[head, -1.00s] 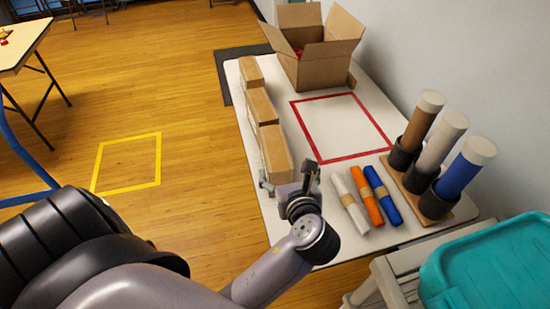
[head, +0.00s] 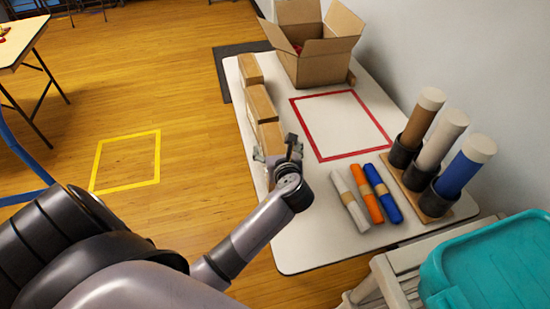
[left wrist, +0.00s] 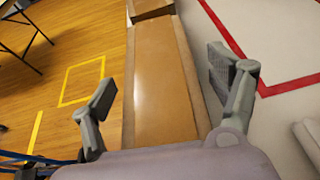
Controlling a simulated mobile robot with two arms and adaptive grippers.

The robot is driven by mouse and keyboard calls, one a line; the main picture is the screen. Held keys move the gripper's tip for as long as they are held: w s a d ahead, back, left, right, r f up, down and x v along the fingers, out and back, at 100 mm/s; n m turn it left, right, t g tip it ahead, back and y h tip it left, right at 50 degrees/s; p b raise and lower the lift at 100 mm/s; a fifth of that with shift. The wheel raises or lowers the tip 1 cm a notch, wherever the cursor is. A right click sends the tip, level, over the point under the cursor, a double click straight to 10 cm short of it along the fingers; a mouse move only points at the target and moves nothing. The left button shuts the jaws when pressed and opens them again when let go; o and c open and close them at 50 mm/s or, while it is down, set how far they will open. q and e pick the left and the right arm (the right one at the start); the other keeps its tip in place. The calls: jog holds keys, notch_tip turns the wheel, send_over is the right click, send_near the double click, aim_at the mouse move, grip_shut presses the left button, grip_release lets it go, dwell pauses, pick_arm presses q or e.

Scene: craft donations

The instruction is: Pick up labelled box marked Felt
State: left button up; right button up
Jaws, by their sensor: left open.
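Three tan cardboard boxes stand in a row along the left edge of the white table (head: 310,230): a far box (head: 250,68), a middle box (head: 261,104) and a near box (head: 270,136). No label can be read, so I cannot tell which is marked Felt. My left gripper (head: 275,149) is open at the near box, partly hiding it. In the left wrist view, its fingers (left wrist: 165,92) stand on either side of the near box's long top (left wrist: 160,75), with nothing gripped. My right gripper is not in view.
An open carton (head: 315,66) stands at the back. A red taped square (head: 341,90) is empty. Rolls of white, orange and blue material (head: 382,193) lie near a rack of upright tubes (head: 437,150). A teal lid (head: 495,265) is at lower right.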

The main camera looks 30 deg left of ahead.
pick_arm(q)
jog(key=shift+c, duration=0.2)
grip_shut()
dwell(1.0)
